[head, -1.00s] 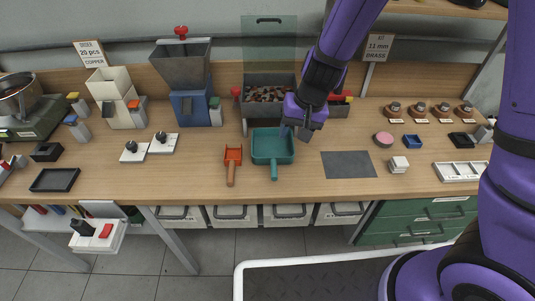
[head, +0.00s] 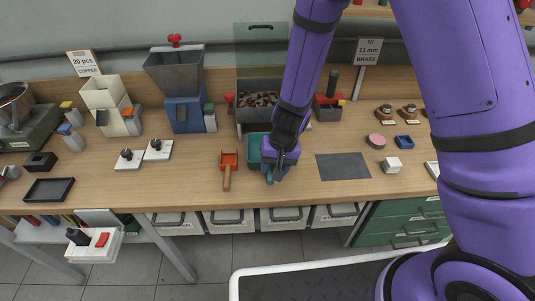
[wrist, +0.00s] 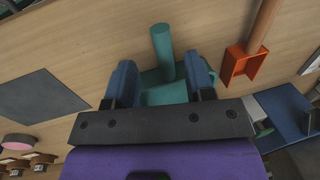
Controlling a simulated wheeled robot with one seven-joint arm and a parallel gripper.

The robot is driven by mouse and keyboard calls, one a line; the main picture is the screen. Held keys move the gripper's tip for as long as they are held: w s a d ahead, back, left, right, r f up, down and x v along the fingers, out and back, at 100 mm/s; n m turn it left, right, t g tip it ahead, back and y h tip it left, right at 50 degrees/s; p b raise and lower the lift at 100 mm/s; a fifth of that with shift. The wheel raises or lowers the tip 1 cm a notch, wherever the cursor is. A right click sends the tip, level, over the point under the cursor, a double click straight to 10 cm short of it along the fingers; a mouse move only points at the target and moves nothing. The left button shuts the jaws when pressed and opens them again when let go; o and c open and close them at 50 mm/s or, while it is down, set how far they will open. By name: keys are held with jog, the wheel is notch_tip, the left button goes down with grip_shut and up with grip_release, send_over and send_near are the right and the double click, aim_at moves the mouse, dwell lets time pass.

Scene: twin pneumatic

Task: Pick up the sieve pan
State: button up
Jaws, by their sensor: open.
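The sieve pan is a teal pan (head: 254,150) with a round teal handle, lying on the wooden bench. In the head view my gripper (head: 277,172) is over its handle side and hides much of it. In the wrist view my gripper (wrist: 160,75) is open. The pan's handle (wrist: 162,50) shows between the two blue fingers, pointing away from the pan body, which is partly hidden behind the gripper. I cannot tell how high the fingers are above the handle. The gripper holds nothing.
An orange scoop (head: 227,170) with a wooden handle lies close left of the pan. A dark grey mat (head: 343,167) lies to the right. A bin of small parts (head: 257,114) stands behind. A blue hopper machine (head: 187,112) is at back left. Bare bench lies in front.

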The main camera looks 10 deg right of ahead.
aim_at(270, 172)
jog(key=shift+w+a+f, duration=0.1)
jog(key=shift+a+f, duration=0.1)
jog(key=shift+f, duration=0.5)
jog(key=shift+w+a+f, duration=0.1)
jog(key=shift+a+f, duration=0.1)
jog(key=shift+f, duration=0.45)
jog(key=shift+a+f, duration=0.2)
jog(key=shift+f, duration=0.5)
jog(key=shift+c, duration=0.2)
grip_shut()
